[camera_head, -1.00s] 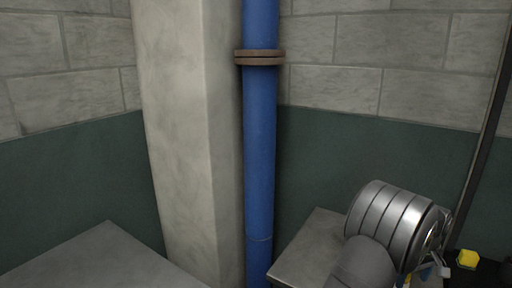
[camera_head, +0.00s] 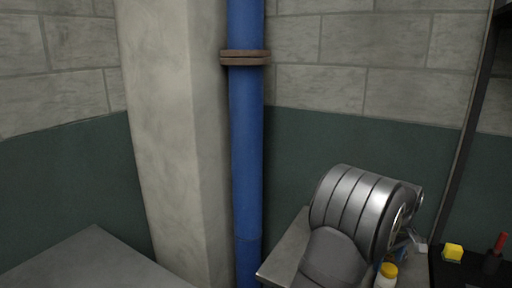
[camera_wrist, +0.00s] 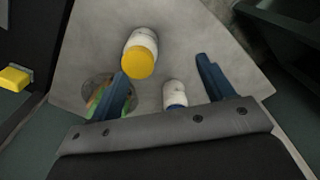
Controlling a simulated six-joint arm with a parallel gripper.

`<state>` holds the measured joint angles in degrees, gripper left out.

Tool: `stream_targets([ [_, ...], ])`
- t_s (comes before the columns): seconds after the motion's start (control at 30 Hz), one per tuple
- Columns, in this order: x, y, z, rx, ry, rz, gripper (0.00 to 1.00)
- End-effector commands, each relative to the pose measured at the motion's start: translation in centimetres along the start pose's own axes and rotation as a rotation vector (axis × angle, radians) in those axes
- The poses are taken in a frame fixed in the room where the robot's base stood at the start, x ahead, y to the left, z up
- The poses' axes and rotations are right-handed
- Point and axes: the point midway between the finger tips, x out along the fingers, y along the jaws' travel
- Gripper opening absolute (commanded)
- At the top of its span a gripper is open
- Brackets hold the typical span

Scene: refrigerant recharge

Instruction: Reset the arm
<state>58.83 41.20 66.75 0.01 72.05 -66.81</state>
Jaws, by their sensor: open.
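My gripper (camera_wrist: 164,92) is open in the wrist view, its two blue fingers spread apart with nothing between the tips. It hangs above a grey work surface (camera_wrist: 195,30). A white bottle with a yellow cap (camera_wrist: 140,55) stands ahead of the left finger, apart from it as far as I can see. A smaller white container with a blue lower part (camera_wrist: 174,93) shows between the fingers, lower down. In the head view, my silver arm (camera_head: 362,208) hides most of the gripper, and the yellow-capped bottle (camera_head: 387,275) shows beside it.
A yellow block (camera_head: 452,253) and a red-handled tool (camera_head: 497,252) lie on a black surface at the right. A blue pipe (camera_head: 246,140) and a pale column (camera_head: 172,140) stand behind. A grey tabletop (camera_head: 90,265) at the lower left is bare.

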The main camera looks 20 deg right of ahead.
Motion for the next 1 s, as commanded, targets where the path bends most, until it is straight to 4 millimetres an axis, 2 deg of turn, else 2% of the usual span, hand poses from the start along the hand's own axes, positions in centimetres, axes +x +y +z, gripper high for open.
stream_targets([
  [0.1,0.0,-0.9,-2.5,-0.034,0.000,-0.001,0.74],
  [0.4,-0.2,-3.4,-7.9,-0.111,0.000,0.000,0.74],
  [1.0,-0.5,-9.8,-18.1,-0.261,0.000,0.000,0.74],
])
